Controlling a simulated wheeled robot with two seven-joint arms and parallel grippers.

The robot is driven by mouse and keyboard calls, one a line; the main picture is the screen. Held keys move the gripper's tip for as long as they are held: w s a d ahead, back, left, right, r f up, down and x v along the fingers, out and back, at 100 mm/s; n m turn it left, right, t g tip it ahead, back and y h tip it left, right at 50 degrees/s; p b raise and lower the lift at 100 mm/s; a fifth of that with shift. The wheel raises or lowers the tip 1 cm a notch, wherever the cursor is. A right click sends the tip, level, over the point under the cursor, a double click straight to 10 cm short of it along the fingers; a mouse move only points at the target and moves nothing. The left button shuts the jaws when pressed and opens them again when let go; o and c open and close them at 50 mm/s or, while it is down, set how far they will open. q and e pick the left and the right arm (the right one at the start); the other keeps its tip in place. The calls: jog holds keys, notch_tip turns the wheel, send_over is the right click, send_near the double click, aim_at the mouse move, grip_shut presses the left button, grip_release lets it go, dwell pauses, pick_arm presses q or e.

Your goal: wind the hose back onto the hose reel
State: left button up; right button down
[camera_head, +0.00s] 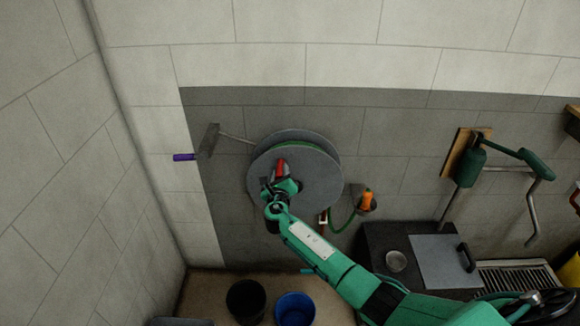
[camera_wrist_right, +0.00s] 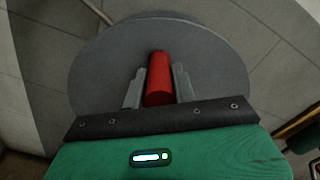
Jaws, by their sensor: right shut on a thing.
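The hose reel (camera_head: 322,182) is a grey two-disc drum on the tiled wall, with a green rim of hose between its discs. Its red crank handle (camera_head: 281,167) stands out from the front disc, left of the middle. My right gripper (camera_head: 280,178) is shut on this handle; in the right wrist view the handle (camera_wrist_right: 159,78) stands between the two fingers, with the grey disc (camera_wrist_right: 215,65) behind. A short length of green hose (camera_head: 345,222) hangs in a loop right of the reel, near an orange nozzle (camera_head: 366,201). My left gripper is not in view.
A purple-handled tool (camera_head: 185,157) is by the reel's left. A black bucket (camera_head: 246,301) and a blue bucket (camera_head: 295,308) stand below. At right are a dark counter with a grey plate (camera_head: 440,262), a grate (camera_head: 518,276) and a green wall fixture (camera_head: 470,168).

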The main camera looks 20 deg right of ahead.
jog(key=w+a+f+n+b, duration=0.1)
jog(key=w+a+f+n, duration=0.2)
jog(key=a+f+n, duration=0.4)
jog(key=shift+w+f+n, duration=0.15)
jog(key=shift+f+n, duration=2.25)
jog(key=shift+n, duration=0.8)
jog(key=c, duration=1.1)
grip_release()
